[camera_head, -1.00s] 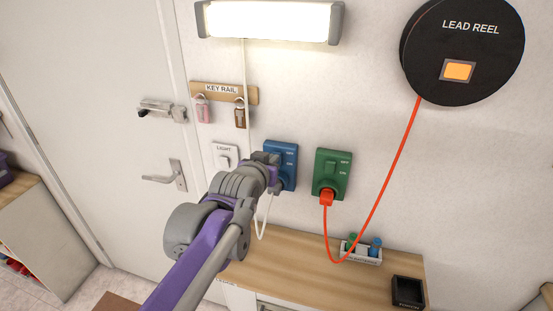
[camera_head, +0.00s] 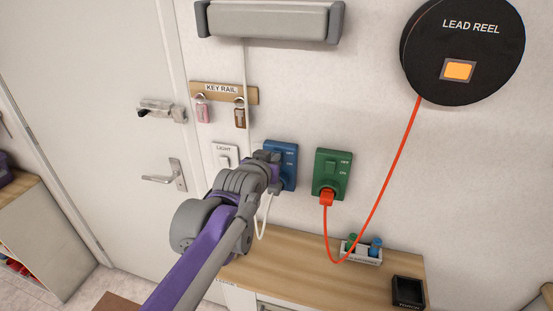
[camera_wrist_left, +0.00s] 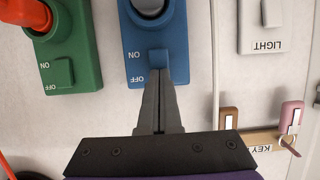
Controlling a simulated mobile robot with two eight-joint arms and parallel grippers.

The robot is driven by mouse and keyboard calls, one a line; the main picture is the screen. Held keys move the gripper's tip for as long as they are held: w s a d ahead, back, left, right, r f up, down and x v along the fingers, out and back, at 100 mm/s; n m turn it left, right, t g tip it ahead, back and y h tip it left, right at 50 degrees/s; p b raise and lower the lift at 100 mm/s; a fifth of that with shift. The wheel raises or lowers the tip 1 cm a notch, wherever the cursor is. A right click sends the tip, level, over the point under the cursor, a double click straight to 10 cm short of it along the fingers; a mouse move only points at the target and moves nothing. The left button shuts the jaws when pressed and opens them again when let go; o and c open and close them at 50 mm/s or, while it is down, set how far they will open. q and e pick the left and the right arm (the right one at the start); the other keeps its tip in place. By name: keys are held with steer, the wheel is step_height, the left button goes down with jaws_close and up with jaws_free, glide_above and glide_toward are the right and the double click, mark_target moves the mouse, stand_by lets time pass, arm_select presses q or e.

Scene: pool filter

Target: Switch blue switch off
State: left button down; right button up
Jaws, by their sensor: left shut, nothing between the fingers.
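The blue switch box (camera_head: 288,176) is on the wall, partly hidden behind my left gripper (camera_head: 271,160). In the left wrist view the blue switch box (camera_wrist_left: 172,62) shows upside down with ON and OFF labels. Its rocker (camera_wrist_left: 159,61) is at the closed fingertips of my left gripper (camera_wrist_left: 160,82), at the OFF end. The fingers look in contact with the rocker or very close, and hold nothing. The wall lamp (camera_head: 270,21) above is unlit. My right gripper is not in view.
A green switch box (camera_head: 332,174) with a red plug (camera_head: 326,199) is just right of the blue one. A white light switch (camera_head: 225,156) is to the left, below the key rail (camera_head: 222,92). A wooden counter (camera_head: 300,262) runs underneath.

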arm_select(q)
steer(key=p+v, duration=0.2)
steer(key=v, duration=0.5)
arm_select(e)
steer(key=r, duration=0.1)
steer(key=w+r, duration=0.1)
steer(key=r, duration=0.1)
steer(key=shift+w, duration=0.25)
arm_select(q)
steer(key=s+a+f+n+g+y, duration=0.1)
steer(key=s+a+f+g+y, duration=0.1)
steer(key=s+a+f, duration=0.6)
steer(key=s+a+f+n+g+y, duration=0.2)
steer(key=s+a+f+g, duration=0.3)
steer(key=s+a+f, duration=0.4)
steer(key=s+f, duration=0.6)
steer(key=shift+s+f+n, duration=0.3)
steer(key=shift+s, duration=0.05)
